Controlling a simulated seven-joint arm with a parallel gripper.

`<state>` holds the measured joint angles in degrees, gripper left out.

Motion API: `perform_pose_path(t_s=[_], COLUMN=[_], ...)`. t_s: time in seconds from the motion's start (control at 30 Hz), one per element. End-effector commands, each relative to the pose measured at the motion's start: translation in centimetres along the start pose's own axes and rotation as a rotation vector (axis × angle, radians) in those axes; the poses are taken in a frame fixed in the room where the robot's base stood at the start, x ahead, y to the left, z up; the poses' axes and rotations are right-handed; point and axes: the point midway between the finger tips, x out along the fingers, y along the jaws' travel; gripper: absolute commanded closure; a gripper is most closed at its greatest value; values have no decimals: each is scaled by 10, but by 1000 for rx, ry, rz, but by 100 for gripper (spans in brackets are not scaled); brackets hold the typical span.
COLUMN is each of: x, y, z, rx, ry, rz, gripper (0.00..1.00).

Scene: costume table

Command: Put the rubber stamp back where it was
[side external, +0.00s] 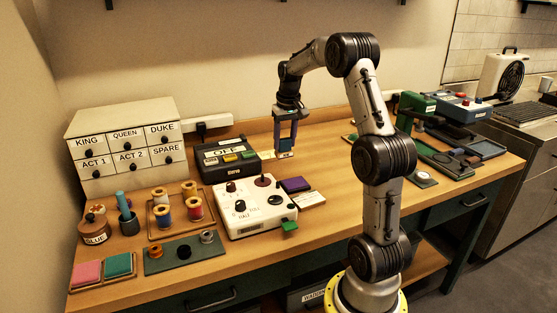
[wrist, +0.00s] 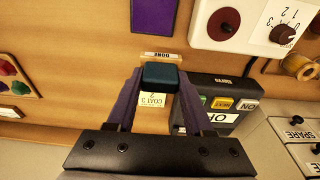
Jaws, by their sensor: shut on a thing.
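My gripper (side external: 286,150) is shut on a teal block, which I take to be the rubber stamp (side external: 285,143). In the wrist view my gripper (wrist: 159,76) has the stamp (wrist: 160,74) between its fingertips. The stamp is above the table, behind the purple pad (side external: 296,185); its height over the wood is hard to judge. The purple pad also shows in the wrist view (wrist: 154,16). A pale card marked COAT (wrist: 153,100) shows just below the stamp in the wrist view, and a small DONE label (wrist: 162,56) lies just above it. The stamp's underside is hidden.
A dark box with an OFF panel (side external: 228,158) stands left of my gripper. A white dial box (side external: 250,207) stands in front of it. Thread spools (side external: 194,209), a drawer cabinet (side external: 125,146) and pink and green pads (side external: 88,273) are farther left. Bare wood lies behind the purple pad.

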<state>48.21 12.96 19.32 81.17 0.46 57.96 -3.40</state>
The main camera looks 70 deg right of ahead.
Motion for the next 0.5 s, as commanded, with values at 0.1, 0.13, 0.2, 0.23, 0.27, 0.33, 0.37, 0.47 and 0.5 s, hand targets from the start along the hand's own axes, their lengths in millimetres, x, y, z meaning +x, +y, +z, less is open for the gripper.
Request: perform_pose_path(t_s=[0.1,0.13,0.2,0.23,0.27,0.33,0.37,0.47,0.5], x=[25,30,41,46,48,54,56,59,62], y=[1,1,1,1,2,2,2,2,2], z=[-16,-20,-27,-29,-31,-35,-36,-39,-40], rx=[0,0,-1,-1,-1,-1,-1,-1,-1], ry=[-4,-4,-1,-2,-1,0,1,1,1], rz=[0,0,0,0,0,0,0,0,0], gripper=[84,84,84,84,84,84,84,84,84])
